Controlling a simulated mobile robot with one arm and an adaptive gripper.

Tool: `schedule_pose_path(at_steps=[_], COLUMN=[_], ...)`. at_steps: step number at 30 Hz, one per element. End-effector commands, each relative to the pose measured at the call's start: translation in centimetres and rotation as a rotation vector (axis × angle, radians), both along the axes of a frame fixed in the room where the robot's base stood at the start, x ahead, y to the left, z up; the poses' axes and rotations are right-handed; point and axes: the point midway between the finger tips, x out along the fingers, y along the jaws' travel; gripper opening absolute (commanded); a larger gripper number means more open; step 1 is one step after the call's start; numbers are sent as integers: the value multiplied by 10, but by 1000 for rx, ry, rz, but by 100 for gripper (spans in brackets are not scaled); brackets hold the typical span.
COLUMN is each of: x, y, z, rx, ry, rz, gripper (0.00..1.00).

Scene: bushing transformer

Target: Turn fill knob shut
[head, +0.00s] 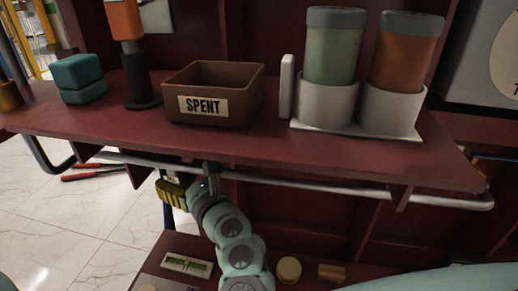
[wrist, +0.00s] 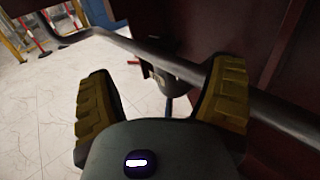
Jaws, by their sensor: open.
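I cannot make out a fill knob for certain in either view. Two jars, one with green contents (head: 333,50) and one with orange contents (head: 403,52), stand in white cups on a white base (head: 355,128) on the upper shelf. A white upright piece (head: 287,87) stands at the base's left end. My gripper (head: 180,190) is below the shelf's front edge, by the metal rail, well below and left of the jars. In the wrist view my gripper (wrist: 160,95) shows two yellow ribbed fingers spread wide, with nothing held between them.
The brown SPENT bin (head: 213,95), a teal block (head: 80,79) and an orange-topped black tool (head: 137,60) stand on the red shelf (head: 225,142). The metal rail (head: 330,188) runs along its front and crosses behind my fingers (wrist: 180,68). Small items lie on the lower shelf.

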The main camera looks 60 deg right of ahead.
Motion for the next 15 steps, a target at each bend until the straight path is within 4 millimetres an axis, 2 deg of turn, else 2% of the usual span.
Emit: schedule_pose_path(at_steps=[1,9,15], x=[11,57,82], y=[-2,-17,-26], z=[-1,1,0], rx=[-4,-3,2], ry=[-2,-4,-4], rz=[6,7,5], gripper=[82,82,82])
